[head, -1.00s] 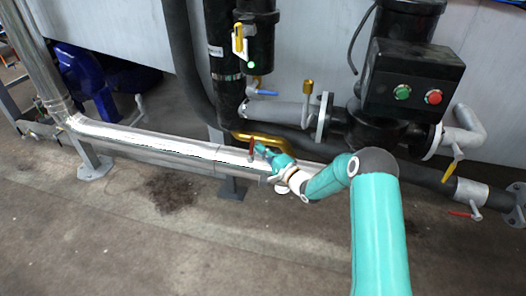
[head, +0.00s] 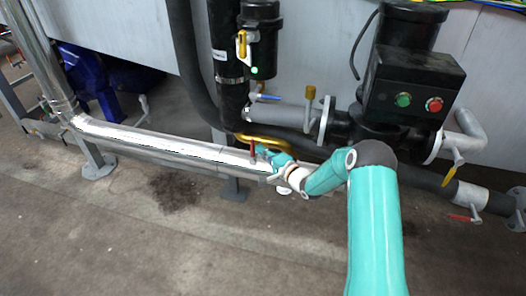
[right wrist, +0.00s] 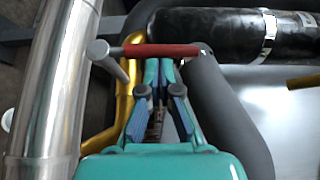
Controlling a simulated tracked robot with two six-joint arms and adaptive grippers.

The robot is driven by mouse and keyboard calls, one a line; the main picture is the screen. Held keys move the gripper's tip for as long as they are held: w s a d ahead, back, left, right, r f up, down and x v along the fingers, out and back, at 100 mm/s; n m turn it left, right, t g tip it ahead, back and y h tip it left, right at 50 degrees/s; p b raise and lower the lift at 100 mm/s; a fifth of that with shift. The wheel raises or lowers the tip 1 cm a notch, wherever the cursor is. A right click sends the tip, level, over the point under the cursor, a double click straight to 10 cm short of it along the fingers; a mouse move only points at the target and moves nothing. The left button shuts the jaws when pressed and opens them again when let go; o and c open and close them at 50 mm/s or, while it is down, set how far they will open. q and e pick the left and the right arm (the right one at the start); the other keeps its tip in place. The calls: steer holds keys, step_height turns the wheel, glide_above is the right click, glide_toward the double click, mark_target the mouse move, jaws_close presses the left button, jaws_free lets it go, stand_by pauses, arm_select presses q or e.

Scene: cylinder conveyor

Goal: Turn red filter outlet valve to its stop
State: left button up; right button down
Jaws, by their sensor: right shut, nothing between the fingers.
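A red valve handle (head: 252,150) stands by the silver pipe in the head view. In the right wrist view the red handle (right wrist: 165,50) lies crosswise just ahead of my fingertips, from a grey knob at the left to the black pipework at the right. My right gripper (head: 264,154) is right beside the handle; in the right wrist view its blue-green fingers (right wrist: 159,68) are together, with nothing between them. The tips are very close to the handle's middle; I cannot tell if they touch. My left gripper is not in view.
The silver pipe (head: 150,143) runs along the left, and a yellow pipe (right wrist: 127,85) passes close beside the fingers. Black pipes and a pump box (head: 412,82) stand behind. Another red-handled valve (head: 463,218) is at lower right. The floor in front is clear.

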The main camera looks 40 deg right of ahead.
steer(key=s+d+p, duration=0.2)
steer(key=s+d, duration=0.2)
steer(key=s, duration=0.9)
steer(key=w+a+n+y, duration=0.1)
steer(key=w+a+y, duration=0.15)
steer(key=a, duration=0.55)
steer(key=w+a+y, duration=0.2)
steer(key=w+a, duration=0.2)
steer(key=a, duration=0.4)
steer(key=s+a+f+n+g, duration=0.2)
steer(key=s+a+f+g, duration=0.3)
steer(key=a, duration=0.5)
steer(key=s+a+f+n+g, duration=0.3)
steer(key=a+f, duration=0.4)
steer(key=a, duration=0.2)
steer(key=s+a+f+n+g+h, duration=0.1)
steer(key=s+f+n+g, duration=0.35)
steer(key=s, duration=0.55)
steer(key=s+a+f+n+g, duration=0.1)
steer(key=s+f+n+g, duration=0.3)
steer(key=s, duration=0.6)
step_height(320, 180, up, 34)
steer(key=p, duration=3.3)
